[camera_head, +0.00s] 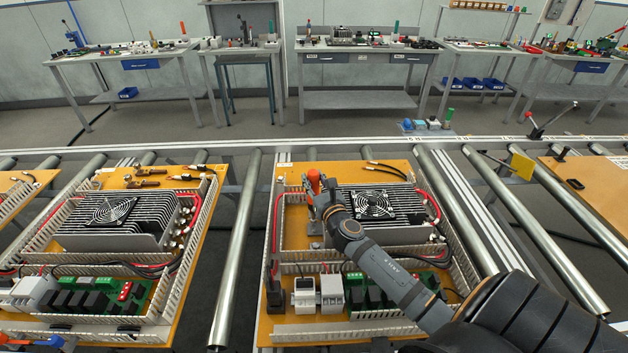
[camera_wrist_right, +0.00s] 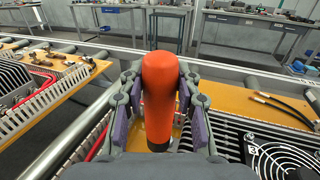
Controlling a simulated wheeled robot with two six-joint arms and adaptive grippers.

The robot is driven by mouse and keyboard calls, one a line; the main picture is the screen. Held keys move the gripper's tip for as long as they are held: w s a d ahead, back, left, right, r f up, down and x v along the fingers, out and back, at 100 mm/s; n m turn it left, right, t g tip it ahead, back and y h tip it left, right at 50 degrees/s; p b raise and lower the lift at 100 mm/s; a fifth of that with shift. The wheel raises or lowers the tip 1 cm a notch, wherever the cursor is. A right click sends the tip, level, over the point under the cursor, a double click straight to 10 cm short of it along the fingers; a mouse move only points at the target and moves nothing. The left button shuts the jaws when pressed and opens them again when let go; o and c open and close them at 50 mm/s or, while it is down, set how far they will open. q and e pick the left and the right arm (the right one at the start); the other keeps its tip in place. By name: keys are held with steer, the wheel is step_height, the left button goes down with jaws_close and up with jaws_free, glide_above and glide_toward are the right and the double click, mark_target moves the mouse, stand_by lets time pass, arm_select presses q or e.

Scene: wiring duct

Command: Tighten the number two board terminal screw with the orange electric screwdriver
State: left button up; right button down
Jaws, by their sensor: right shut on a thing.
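The orange electric screwdriver (camera_head: 314,181) stands near the upper left of the middle board (camera_head: 297,240). My right gripper (camera_head: 320,198) is shut around it. In the right wrist view the screwdriver (camera_wrist_right: 160,85) is upright, with an orange top and a dark lower part, between the two finger pads of the right gripper (camera_wrist_right: 160,112). Its bit and lower end are hidden. Green terminal boards (camera_head: 437,279) lie at the front of the middle board, partly behind my right arm. I cannot make out the number two screw. A dark shape at the bottom left edge may be my left gripper.
A black fan on a finned heatsink (camera_head: 373,204) sits right of the screwdriver. Slotted ducts and red wires (camera_head: 277,215) edge the board. A similar board (camera_head: 192,280) lies to the left. Bare metal rollers (camera_head: 237,250) separate the boards. Workbenches stand at the back.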

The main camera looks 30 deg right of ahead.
mark_target(314, 173)
steer(key=shift+f+b, duration=0.6)
steer(key=shift+f, duration=0.05)
stand_by(0.3)
steer(key=shift+s+f, duration=0.1)
steer(key=shift+f, duration=0.1)
stand_by(0.5)
steer(key=shift+r, duration=0.1)
step_height(314, 173, up, 2)
steer(key=shift+r+p, duration=0.1)
steer(key=shift+p, duration=1.15)
step_height(314, 173, up, 4)
steer(key=p, duration=0.4)
